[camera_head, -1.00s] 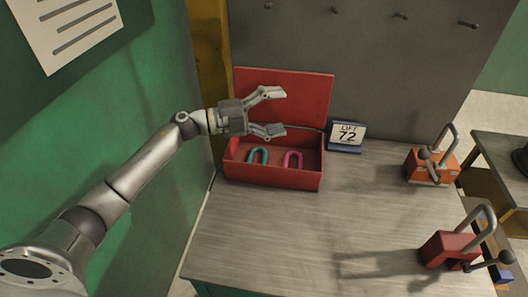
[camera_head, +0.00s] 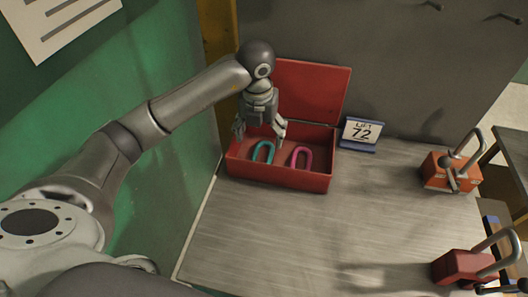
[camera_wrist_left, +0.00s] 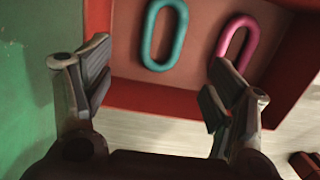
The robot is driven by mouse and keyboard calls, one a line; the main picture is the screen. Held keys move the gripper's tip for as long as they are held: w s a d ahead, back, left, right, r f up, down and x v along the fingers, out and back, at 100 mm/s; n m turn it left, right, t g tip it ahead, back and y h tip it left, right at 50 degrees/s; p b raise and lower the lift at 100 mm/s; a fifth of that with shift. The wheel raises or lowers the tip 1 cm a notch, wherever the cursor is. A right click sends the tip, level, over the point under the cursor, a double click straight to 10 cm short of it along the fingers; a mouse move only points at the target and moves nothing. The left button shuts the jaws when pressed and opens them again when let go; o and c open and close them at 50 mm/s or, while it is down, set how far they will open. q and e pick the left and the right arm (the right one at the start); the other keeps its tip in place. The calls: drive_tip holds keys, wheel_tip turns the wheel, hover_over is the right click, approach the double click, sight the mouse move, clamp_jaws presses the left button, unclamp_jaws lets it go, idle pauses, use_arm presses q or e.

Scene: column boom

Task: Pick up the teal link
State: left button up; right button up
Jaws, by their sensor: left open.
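The teal link (camera_head: 263,152) is an oval ring inside the open red box (camera_head: 283,178), on its left side. It also shows in the left wrist view (camera_wrist_left: 148,40), near the top centre. A pink link (camera_head: 301,157) is to its right in the same box. My left gripper (camera_head: 259,140) points down over the box, with its fingers apart and empty. In the left wrist view the teal link appears beyond the fingertips, between the two fingers' lines and not touched by them. My right gripper is not in view.
The red lid (camera_head: 312,90) stands open behind the box. Two red-orange blocks with metal handles (camera_head: 450,170) are at the right of the table. A green wall (camera_head: 160,195) is close on the left. The table's middle is clear.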

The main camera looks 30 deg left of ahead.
sight(263, 156)
use_arm(q)
wheel_tip(263, 156, down, 3)
drive_tip(key=shift+w+f, duration=0.1)
drive_tip(key=shift+w, duration=0.05)
drive_tip(key=f+p, duration=0.1)
drive_tip(key=f, duration=0.1)
drive_tip(key=w+f+p, duration=0.1)
drive_tip(key=f, duration=0.1)
drive_tip(key=shift+w+a+f, duration=0.1)
drive_tip(key=shift+w+f, duration=0.05)
drive_tip(key=shift+f, duration=0.45)
drive_tip(key=shift+r, duration=0.1)
drive_tip(key=c, duration=1.2)
drive_tip(key=shift+r+b, duration=1)
drive_tip(key=shift+r, duration=4)
